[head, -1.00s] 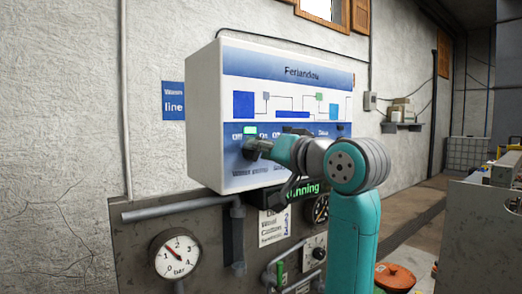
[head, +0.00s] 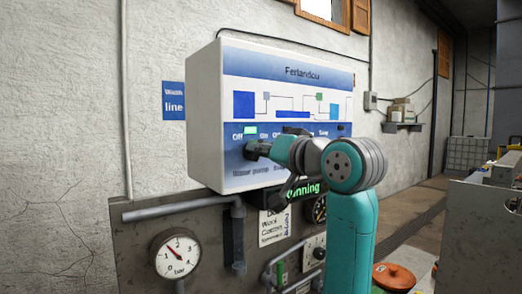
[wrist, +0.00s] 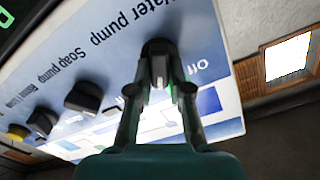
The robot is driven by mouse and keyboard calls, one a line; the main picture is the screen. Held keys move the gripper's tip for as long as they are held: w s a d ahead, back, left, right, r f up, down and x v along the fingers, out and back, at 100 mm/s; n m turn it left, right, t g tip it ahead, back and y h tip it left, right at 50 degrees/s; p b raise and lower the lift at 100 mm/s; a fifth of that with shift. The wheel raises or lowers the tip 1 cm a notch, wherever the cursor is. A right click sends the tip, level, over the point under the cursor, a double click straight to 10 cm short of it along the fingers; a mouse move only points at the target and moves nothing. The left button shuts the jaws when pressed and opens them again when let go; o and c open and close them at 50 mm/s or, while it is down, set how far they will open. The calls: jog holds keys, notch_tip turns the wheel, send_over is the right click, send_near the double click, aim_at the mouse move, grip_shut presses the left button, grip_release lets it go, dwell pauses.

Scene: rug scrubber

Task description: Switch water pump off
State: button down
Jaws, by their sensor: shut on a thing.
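The white control panel (head: 205,120) hangs on the wall with a blue-and-white front. Its water pump knob (wrist: 158,52) is black and sits at the panel's left in the head view, above the "Water pump" label (head: 250,171). My gripper (wrist: 160,82) is shut on this knob, one finger on each side; in the head view it also reaches the knob (head: 262,148). A green lamp (head: 250,130) is lit between "Off" and "On". A pale line shows on the knob, but I cannot tell which label it points to.
A green "Running" display (head: 305,189) and a pressure gauge (head: 176,254) are below the panel, among pipes.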

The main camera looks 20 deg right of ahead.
jog(key=n, duration=1.1)
jog(key=shift+s+a, duration=0.1)
jog(key=shift+a, duration=0.3)
jog(key=shift+n, duration=0.3)
jog(key=c, duration=1.1)
grip_release()
jog(key=v, duration=1.2)
